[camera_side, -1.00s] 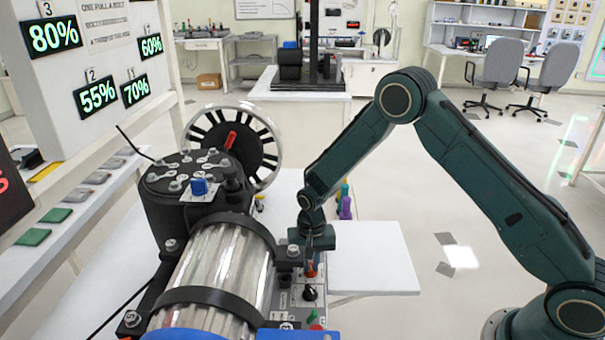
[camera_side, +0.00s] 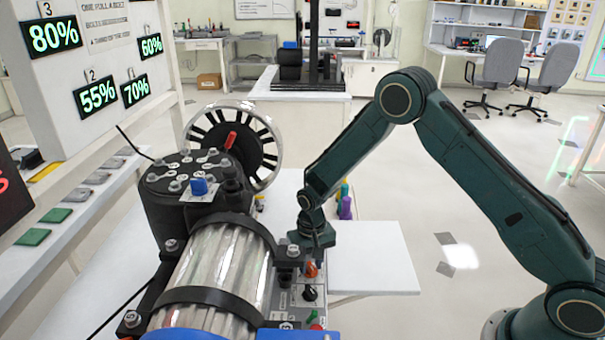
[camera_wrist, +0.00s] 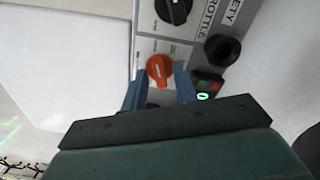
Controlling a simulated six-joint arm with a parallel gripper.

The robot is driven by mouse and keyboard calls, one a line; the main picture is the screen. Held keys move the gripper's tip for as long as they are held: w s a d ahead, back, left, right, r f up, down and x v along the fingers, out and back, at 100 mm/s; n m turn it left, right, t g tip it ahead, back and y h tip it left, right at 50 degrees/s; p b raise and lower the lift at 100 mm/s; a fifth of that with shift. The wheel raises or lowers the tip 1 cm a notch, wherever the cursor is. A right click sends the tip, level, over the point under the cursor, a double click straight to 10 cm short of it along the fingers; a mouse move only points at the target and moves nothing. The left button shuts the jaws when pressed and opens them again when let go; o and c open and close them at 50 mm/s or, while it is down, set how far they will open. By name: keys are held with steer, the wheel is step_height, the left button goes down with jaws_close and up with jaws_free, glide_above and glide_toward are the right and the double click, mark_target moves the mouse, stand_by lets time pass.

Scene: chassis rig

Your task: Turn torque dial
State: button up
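An orange knob (camera_wrist: 158,70) with a pale pointer mark sits on a light panel in the wrist view. It also shows in the side view (camera_side: 312,270), just below my gripper. I cannot read its label, so I cannot tell whether it is the torque dial. My gripper (camera_wrist: 160,80) has its two blue fingers apart, one on each side of the orange knob. Whether they touch it is unclear. A black knob (camera_wrist: 174,10), near the word THROTTLE, is on the same panel and also shows in the side view (camera_side: 309,293).
A dark round part (camera_wrist: 222,50) and a small red and green switch (camera_wrist: 208,85) are close to the right finger. In the side view, the clear-cased cylinder (camera_side: 215,270) and a spoked wheel (camera_side: 235,145) stand left of my gripper. A white tabletop (camera_side: 370,255) is clear on the right.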

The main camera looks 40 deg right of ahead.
steer(key=shift+r, duration=0.15)
steer(key=shift+r, duration=6.8)
step_height(320, 180, up, 10)
steer(key=n+t, duration=0.1)
glide_above(310, 266)
steer(key=s+d, duration=0.2)
steer(key=s, duration=0.3)
steer(key=s+d+r+n+t, duration=0.1)
steer(key=s+r+t, duration=0.1)
steer(key=s+r, duration=0.5)
steer(key=s+r+t, duration=0.1)
steer(key=s, duration=0.5)
steer(key=s+d+r+n, duration=0.1)
steer(key=s, duration=0.5)
steer(key=s+d+r+n+t, duration=0.1)
steer(key=s, duration=0.5)
steer(key=shift+r+t, duration=0.15)
steer(key=shift+t, duration=0.15)
